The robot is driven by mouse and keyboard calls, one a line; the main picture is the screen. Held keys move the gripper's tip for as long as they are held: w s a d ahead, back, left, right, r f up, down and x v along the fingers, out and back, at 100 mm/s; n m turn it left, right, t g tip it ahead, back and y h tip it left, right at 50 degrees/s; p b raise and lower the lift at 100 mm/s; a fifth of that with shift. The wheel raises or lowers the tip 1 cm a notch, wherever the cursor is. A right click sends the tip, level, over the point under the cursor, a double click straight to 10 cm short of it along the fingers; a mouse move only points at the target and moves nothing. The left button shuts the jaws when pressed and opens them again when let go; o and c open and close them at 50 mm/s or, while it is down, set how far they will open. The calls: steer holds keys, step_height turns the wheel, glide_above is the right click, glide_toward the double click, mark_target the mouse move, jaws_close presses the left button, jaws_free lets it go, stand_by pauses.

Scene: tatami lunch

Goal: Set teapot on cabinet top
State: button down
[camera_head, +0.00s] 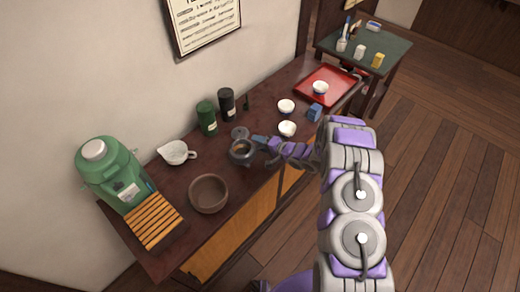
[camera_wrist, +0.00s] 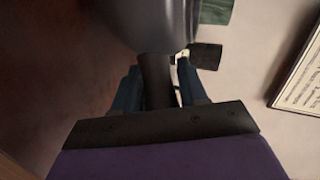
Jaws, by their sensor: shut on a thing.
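The teapot (camera_head: 241,154) is dark grey and round, with a brownish open top, and shows over the middle of the cabinet top (camera_head: 226,232). I cannot tell whether its base touches the wood. My gripper (camera_head: 259,142) is at the teapot's right side, shut on its handle. In the wrist view the teapot's dark body (camera_wrist: 155,22) fills the top middle, and its handle (camera_wrist: 157,82) runs down between the two blue fingers of my gripper (camera_wrist: 160,72). A small grey round piece (camera_head: 240,132), perhaps the lid, shows just behind the teapot.
A brown bowl (camera_head: 208,194), white pouring cup (camera_head: 176,153), slatted wooden tray (camera_head: 154,222) and green dispenser (camera_head: 112,172) stand left. Green (camera_head: 207,118) and black (camera_head: 227,104) canisters are behind. White cups (camera_head: 287,128) and a red tray (camera_head: 328,85) lie right. Wood shows bare right of the brown bowl.

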step_height(320, 180, down, 4)
steer(key=shift+r+b, duration=0.25)
steer(key=shift+b, duration=0.4)
steer(key=c, duration=0.9)
jaws_free()
steer(key=p+v, duration=0.2)
steer(key=v, duration=1)
steer(key=shift+p, duration=0.35)
